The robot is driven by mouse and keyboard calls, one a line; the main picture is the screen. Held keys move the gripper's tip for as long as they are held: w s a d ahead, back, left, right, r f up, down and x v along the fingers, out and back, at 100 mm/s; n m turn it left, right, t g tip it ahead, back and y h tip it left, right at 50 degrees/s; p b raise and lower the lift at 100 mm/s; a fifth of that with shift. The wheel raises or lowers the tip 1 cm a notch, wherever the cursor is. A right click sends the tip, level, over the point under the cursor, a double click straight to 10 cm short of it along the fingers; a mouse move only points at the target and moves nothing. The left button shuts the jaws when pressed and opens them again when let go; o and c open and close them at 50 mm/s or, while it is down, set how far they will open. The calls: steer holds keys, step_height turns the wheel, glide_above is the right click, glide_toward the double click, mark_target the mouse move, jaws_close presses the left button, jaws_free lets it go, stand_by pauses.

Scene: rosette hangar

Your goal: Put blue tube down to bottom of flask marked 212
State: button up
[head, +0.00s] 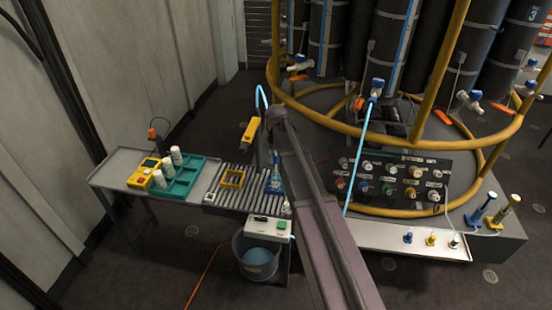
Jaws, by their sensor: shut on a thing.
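A light blue tube (360,150) hangs from a valve on a dark column at the right and runs down behind my arm. A blue loop of tube (259,95) shows above the end of my arm. My gripper (265,155) is small and dark here, pointing down, shut on the blue tube. A blue conical flask (274,184) stands upright on the roller conveyor (250,198), just below my gripper. Its marking is too small to read. My arm and gripper partly cover the area around the flask's neck, so I cannot tell how deep the tube end sits.
A yellow square frame (232,179) sits on the rollers left of the flask. A side table (115,170) holds a teal rack (185,186) with white bottles and a yellow device (143,174). A bucket (257,262) stands below. Yellow rails (330,128) and a control panel (395,180) lie to the right.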

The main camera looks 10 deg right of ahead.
steer(key=shift+f+b, duration=0.55)
steer(key=shift+f, duration=0.05)
steer(key=shift+f+b, duration=0.35)
stand_by(0.5)
steer(key=o, duration=1)
steer(key=o, duration=0.3)
steer(key=shift+r, duration=0.15)
steer(key=shift+r+p, duration=2.9)
steer(key=shift+p, duration=0.15)
